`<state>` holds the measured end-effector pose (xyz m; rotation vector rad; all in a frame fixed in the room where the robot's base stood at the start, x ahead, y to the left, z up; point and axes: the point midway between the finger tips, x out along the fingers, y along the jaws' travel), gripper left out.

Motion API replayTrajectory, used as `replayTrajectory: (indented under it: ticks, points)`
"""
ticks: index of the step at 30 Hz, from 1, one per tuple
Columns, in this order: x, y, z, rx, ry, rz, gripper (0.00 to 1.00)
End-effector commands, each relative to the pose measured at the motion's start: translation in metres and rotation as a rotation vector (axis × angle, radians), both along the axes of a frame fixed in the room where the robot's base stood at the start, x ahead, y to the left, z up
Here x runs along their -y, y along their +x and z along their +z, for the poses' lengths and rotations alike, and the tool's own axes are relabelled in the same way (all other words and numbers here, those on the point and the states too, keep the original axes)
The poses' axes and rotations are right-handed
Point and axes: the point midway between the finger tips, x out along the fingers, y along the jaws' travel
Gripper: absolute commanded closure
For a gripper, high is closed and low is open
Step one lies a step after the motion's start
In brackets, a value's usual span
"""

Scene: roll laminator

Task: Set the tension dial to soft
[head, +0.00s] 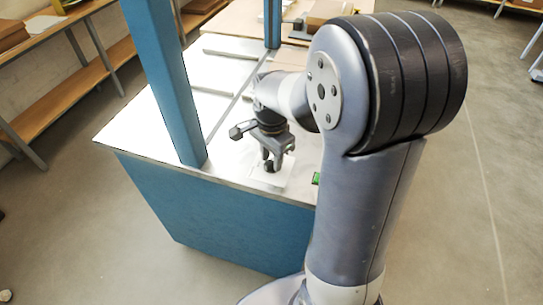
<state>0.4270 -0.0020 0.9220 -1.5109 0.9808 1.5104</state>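The tension dial appears as a small dark knob (270,168) on a pale plate (258,177) near the front edge of the laminator's top. My gripper (272,161) points down right at the knob, with its fingertips at or just above it. The fingers look slightly apart. I cannot tell whether they touch or grip the knob. The dial's marks and its setting are too small to read, and the gripper partly covers it.
The laminator (215,212) has a blue body and a pale metal top. A blue upright post (170,85) stands left of my gripper, and another (272,22) stands behind. A small green part (316,178) sits right of the dial, partly behind my arm. A wooden shelf bench (60,105) stands at left.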

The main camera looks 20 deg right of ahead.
Motion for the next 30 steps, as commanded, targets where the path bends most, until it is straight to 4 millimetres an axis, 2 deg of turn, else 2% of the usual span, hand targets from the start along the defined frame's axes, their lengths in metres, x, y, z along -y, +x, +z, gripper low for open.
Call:
replayTrajectory:
  ticks: [5, 17, 30]
  points:
    - [-0.0001, -0.0001, 0.0002, 0.0, 0.0, 0.0, 0.67]
    - [0.0, -0.0001, 0.0004, 0.0, 0.0, 0.0, 1.0]
    - [0.0, -0.0001, 0.0008, 0.0, 0.0, 0.039, 1.0]
